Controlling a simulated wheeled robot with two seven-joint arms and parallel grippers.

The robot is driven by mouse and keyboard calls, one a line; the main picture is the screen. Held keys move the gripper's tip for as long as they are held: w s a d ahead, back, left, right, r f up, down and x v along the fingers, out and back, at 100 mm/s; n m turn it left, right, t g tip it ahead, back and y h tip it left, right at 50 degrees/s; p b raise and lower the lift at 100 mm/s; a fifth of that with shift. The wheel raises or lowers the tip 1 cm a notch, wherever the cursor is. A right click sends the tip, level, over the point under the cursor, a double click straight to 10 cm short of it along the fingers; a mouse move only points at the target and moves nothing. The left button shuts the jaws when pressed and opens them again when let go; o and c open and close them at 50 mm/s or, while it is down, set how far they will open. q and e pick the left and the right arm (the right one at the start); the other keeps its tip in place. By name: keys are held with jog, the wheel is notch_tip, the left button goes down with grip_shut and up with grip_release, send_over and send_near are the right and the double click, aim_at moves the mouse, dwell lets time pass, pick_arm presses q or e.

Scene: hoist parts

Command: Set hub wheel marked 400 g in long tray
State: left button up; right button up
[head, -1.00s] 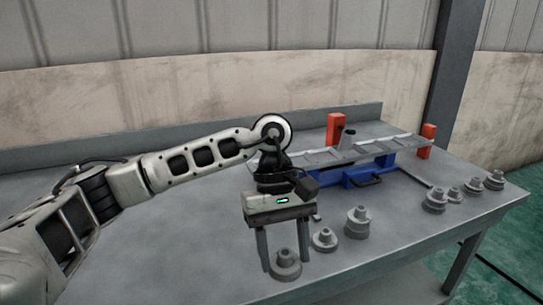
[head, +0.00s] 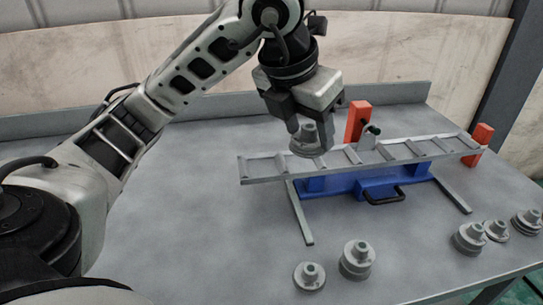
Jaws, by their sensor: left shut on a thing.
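My left gripper (head: 308,122) is shut on a grey hub wheel (head: 306,145) and holds it by its upper part. The held wheel is over the left part of the long tray (head: 262,178), close above it; whether it touches is unclear. The tray is a grey rail with several cross-divided compartments, on a blue base (head: 345,183) with a black handle. No weight marking can be read on any wheel. My right gripper is not in view.
Two loose hub wheels stand at the front, a small one (head: 309,276) and a larger one (head: 356,260). Several more stand at the right, including one wheel (head: 468,239). Orange posts (head: 358,120) rise behind the tray. The table's left is clear.

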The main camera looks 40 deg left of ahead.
pick_arm(q)
jog(key=w+a+f, duration=0.1)
jog(key=a+f, duration=0.2)
jog(key=a, duration=0.1)
jog(key=w+a+f+b, duration=0.1)
jog(key=a+f, duration=0.1)
jog(key=a, duration=0.2)
jog(key=w+a+f+b, duration=0.1)
jog(key=a+f, duration=0.2)
jog(key=a, duration=0.1)
jog(key=shift+a+f, duration=0.1)
jog(key=shift+f, duration=0.2)
jog(key=shift+w+a+f+b, duration=0.1)
jog(key=shift+a+f+b, duration=0.3)
jog(key=shift+f, duration=1.6)
jog(key=shift+f+b, duration=0.1)
jog(key=shift+b, duration=0.2)
jog(key=o, duration=1)
jog(key=shift+f, duration=0.1)
jog(key=shift+c, duration=0.2)
jog(key=p+v, duration=0.1)
jog(key=v, duration=1.1)
